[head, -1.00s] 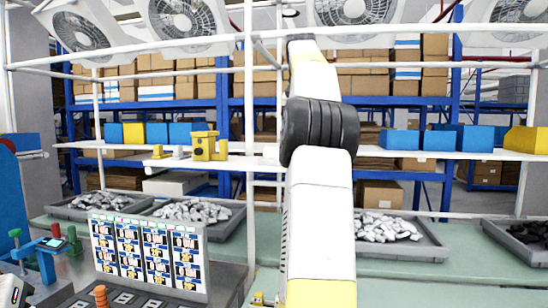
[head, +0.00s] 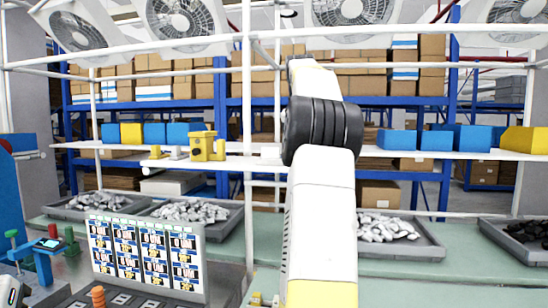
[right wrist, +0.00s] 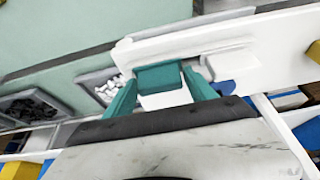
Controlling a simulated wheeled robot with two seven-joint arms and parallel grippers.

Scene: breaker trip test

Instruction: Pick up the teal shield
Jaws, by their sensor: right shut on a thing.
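The teal shield (right wrist: 160,77) shows in the right wrist view as a small teal block between the two teal fingers of my right gripper (right wrist: 160,90). The gripper is shut on it. A white surface shows just below the block between the fingers. In the head view my right arm rises up the middle of the picture, and its gripper and the shield are hidden. My left gripper cannot be made out in the head view.
A white shelf (head: 108,145) crosses the head view, with yellow blocks (head: 207,146) and blue bins (head: 398,140). Grey trays (head: 437,252) of metal parts rest on the green bench (head: 385,285). A display panel (head: 145,260) stands at the lower left. Fans hang above.

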